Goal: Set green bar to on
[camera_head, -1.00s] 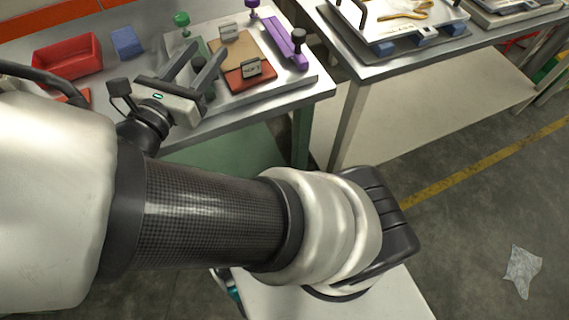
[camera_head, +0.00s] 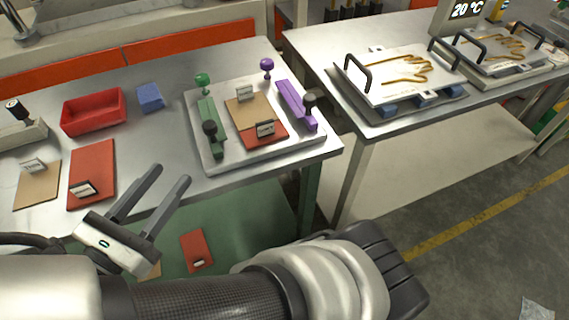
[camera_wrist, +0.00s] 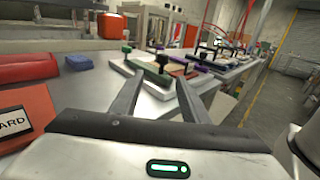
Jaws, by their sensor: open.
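The green bar (camera_head: 209,119) lies along the left side of a pale tray on the metal table. It has a green knob (camera_head: 202,79) at its far end and a black knob (camera_head: 211,130) at its near end. A purple bar (camera_head: 294,104) lies on the tray's right side. In the wrist view the green bar (camera_wrist: 149,75) shows small, ahead of the fingers. My gripper (camera_head: 170,177) is open and empty, to the left of and nearer than the tray, at the table's front edge. In the wrist view my gripper (camera_wrist: 155,84) has its fingers spread.
The tray (camera_head: 198,158) also holds tan and red plates with small labels between the bars. A red bin (camera_head: 93,111), a blue block (camera_head: 150,97) and a red board (camera_head: 92,172) lie to the left. A second table with a framed plate (camera_head: 395,72) stands at right.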

